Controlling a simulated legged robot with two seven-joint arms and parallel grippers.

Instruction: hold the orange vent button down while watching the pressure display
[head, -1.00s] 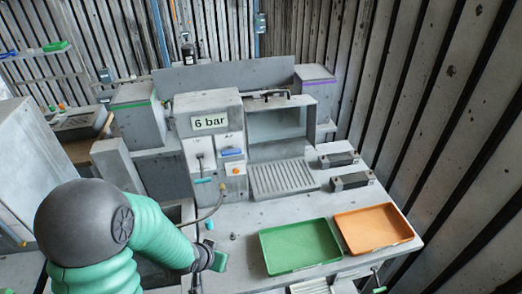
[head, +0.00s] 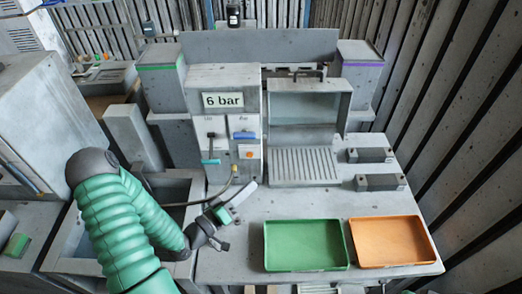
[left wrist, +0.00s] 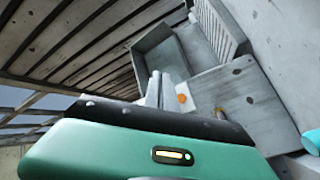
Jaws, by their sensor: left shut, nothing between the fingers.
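The pressure display (head: 223,100) reads "6 bar" on the upper front of the grey housing. The orange vent button (head: 249,152) is on the panel below, under a blue handle (head: 244,135). My left gripper (head: 249,187) is shut and empty, below the button and in front of the panel, apart from it. In the left wrist view the fingers (left wrist: 156,88) point towards the panel, with the orange button (left wrist: 182,98) just right of their tips. The display does not show in that view. My right gripper is out of view.
A teal-handled lever (head: 210,161) and a yellowish hose (head: 228,186) are left of the button. A green tray (head: 305,268) and an orange tray (head: 397,264) lie at the front right. Two dark-topped blocks stand behind them. The bench between housing and trays is mostly clear.

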